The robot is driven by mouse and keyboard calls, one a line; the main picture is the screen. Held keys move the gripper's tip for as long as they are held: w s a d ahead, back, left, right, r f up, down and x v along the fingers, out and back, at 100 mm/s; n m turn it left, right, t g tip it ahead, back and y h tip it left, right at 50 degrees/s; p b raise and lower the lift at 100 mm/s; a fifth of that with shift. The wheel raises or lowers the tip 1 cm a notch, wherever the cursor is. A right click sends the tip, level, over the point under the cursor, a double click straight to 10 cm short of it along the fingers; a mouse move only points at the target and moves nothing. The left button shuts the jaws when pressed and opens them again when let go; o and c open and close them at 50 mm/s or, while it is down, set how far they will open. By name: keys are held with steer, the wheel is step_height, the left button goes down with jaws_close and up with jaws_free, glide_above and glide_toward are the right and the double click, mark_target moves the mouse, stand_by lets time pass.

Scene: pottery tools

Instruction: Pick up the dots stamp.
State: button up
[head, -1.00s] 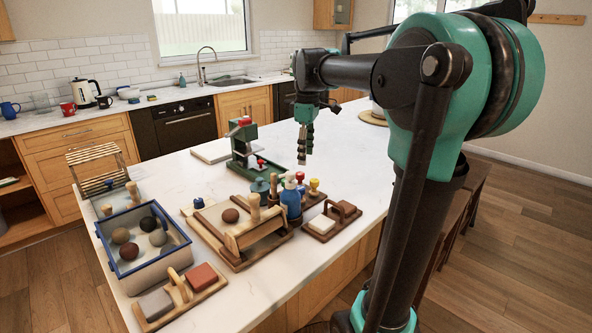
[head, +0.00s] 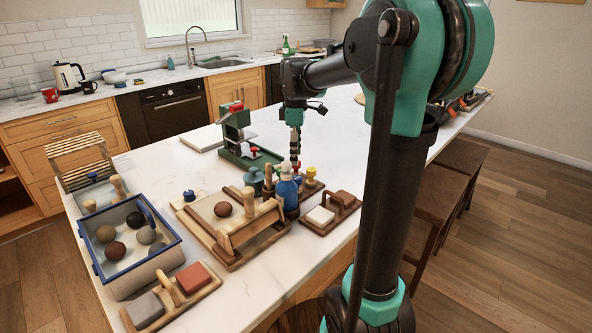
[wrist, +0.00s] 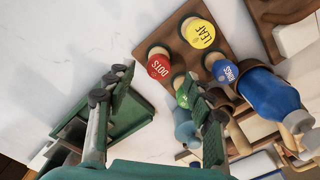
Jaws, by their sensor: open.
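The dots stamp has a red round top marked DOTS (wrist: 158,66) and stands in a wooden rack (wrist: 222,38) beside a yellow LEAF stamp (wrist: 200,34), a blue RINGS stamp (wrist: 223,70) and a green stamp (wrist: 183,97). My gripper (wrist: 160,84) is open and empty in the wrist view, and the red top shows between and just beyond its fingertips. The right finger partly covers the green stamp. In the head view my gripper (head: 295,152) points down just above the small red top (head: 297,165). I cannot tell the exact gap.
A blue bottle (head: 286,190) stands close in front of the rack. A green press (head: 236,135) stands to the left. A slab board (head: 222,225), a crate of balls (head: 130,260) and wooden tool blocks lie nearer. The white counter behind the press is mostly clear.

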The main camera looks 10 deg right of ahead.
mark_target(296, 169)
steer(key=shift+w+d+f, duration=0.1)
steer(key=shift+f, duration=2.75)
steer(key=shift+c, duration=0.3)
steer(key=c, duration=1.1)
steer(key=shift+o, duration=0.2)
steer(key=shift+r, duration=0.1)
